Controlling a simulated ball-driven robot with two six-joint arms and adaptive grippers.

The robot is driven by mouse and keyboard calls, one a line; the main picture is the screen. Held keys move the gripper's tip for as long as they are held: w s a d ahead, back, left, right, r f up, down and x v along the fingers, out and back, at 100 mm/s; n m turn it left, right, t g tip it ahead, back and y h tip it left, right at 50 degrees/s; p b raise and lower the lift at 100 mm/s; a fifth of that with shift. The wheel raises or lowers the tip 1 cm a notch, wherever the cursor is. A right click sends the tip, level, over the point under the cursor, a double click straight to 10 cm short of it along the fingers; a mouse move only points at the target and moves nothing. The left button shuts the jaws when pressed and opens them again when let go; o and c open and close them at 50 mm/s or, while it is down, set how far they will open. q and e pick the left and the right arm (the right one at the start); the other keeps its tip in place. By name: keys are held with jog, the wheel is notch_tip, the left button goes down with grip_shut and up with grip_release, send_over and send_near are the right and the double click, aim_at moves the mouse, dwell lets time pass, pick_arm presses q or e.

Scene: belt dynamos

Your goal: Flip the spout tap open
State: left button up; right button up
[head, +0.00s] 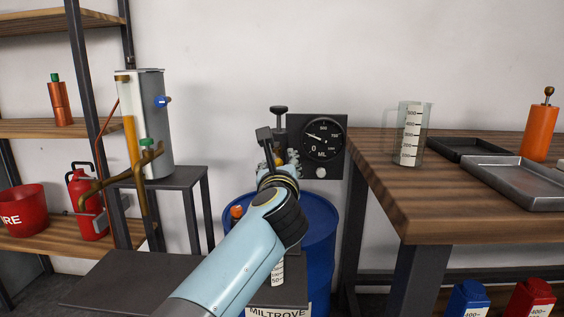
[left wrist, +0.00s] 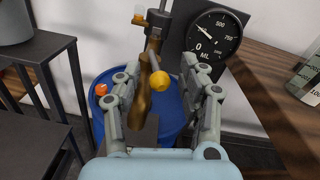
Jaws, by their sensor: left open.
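A brass spout (left wrist: 142,95) with a yellow knob (left wrist: 160,83) on a short stem hangs from the dark pump post (left wrist: 182,20) above the blue drum. I take this knob for the spout tap; the head view mostly hides it behind my arm. My left gripper (left wrist: 168,72) is open, with one finger on each side of the spout and knob. I cannot tell whether a finger touches either. In the head view, my left gripper (head: 278,160) is in front of the gauge panel. My right gripper is in neither view.
The blue drum (head: 322,225) stands below, with a round gauge (head: 323,139) behind it. A wooden bench (head: 415,215) with a clear measuring jug (head: 411,135) and trays is at right. A grey tank (head: 152,110) with its own brass pipe stands on a dark stand at left.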

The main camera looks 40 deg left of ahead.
pick_arm(q)
jog(key=shift+c, duration=0.4)
jog(key=c, duration=0.5)
grip_shut()
jog(key=shift+s, duration=0.1)
jog(key=m+h+p, duration=0.1)
jog(key=t+h+p, duration=0.1)
jog(key=p, duration=0.1)
jog(key=a+m+h+p, duration=0.1)
jog(key=shift+s+a+r+m+t+h, duration=0.1)
jog(key=shift+s+r+m+t+h, duration=0.2)
jog(key=shift+s+r+t, duration=0.1)
jog(key=shift+f+h+p, duration=0.2)
jog(key=shift+h+p, duration=0.1)
jog(key=shift+f+m, duration=0.2)
jog(key=shift+m, duration=0.1)
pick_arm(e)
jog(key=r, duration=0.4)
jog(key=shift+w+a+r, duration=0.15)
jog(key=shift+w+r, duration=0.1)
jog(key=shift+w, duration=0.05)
pick_arm(q)
jog(key=o, duration=0.6)
grip_release()
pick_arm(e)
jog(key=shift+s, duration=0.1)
